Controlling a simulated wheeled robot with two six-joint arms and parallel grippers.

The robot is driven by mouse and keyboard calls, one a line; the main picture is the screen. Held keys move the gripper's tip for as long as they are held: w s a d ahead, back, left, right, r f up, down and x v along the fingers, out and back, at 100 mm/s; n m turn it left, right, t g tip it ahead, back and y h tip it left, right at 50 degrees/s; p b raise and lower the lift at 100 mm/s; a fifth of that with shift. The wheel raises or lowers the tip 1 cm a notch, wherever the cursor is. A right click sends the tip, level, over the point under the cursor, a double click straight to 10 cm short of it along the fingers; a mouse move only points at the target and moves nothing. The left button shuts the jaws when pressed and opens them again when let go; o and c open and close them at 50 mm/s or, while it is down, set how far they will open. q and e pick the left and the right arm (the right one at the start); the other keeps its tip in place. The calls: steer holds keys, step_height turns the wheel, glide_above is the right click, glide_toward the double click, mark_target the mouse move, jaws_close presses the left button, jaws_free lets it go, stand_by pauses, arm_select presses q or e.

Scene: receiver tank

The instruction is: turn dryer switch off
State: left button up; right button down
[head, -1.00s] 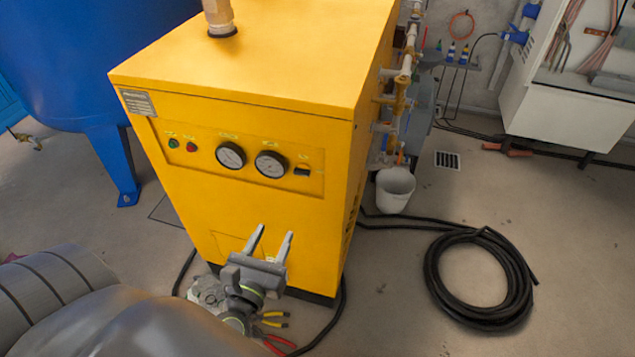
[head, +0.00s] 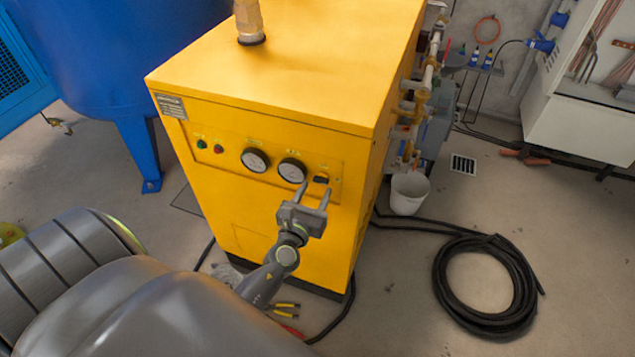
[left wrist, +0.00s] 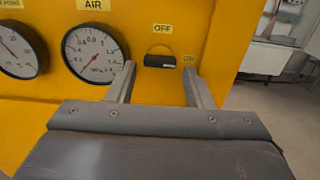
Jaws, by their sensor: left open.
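The yellow dryer (head: 270,75) stands in the middle of the head view. Its black switch (head: 321,179) is at the right end of the front panel. In the left wrist view the switch (left wrist: 160,61) has an OFF label above it and an ON label at its right. My left gripper (head: 314,188) is open and empty, just in front of the panel. In the left wrist view its fingertips (left wrist: 158,68) are on either side of the switch and slightly below it. I cannot tell whether they touch the panel. My right gripper is not in view.
Two round gauges (head: 255,160) sit left of the switch, with green and red buttons further left. A blue tank (head: 120,50) stands at the left. A white bucket (head: 409,194) and a coiled black hose (head: 450,290) lie to the right. Pliers are on the floor below.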

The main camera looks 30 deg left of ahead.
mark_target(321, 180)
arm_select(q)
steer(key=shift+x, duration=1.25)
steer(key=shift+c, duration=0.3)
steer(key=c, duration=0.7)
steer(key=shift+o, duration=0.2)
